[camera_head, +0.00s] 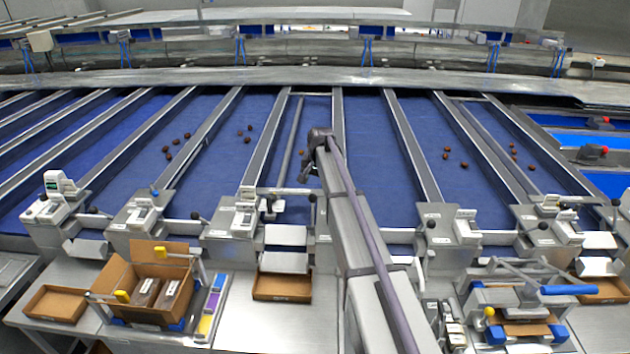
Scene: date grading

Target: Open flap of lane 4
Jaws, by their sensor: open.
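Blue belt lanes run away from me between metal rails, with grey and white end units at their near ends. Lane numbers are too small to read, so I cannot tell which is lane 4. Black-knobbed levers stand at the lane ends, one (195,214) left of centre and another (430,223) right of centre. White plates such as the one (286,236) below the centre lane may be flaps; their state is unclear. My arm reaches up over the centre lanes. My gripper (304,172) is small and partly hidden by the arm, above the belt, apart from the levers.
Dates lie in small groups on several lanes (178,146). An open carton (150,288) with packs stands on the left bench, beside a flat cardboard tray (57,304). Another tray (282,287) sits centrally. A blue-handled device (515,300) stands right. Bench (240,325) is partly clear.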

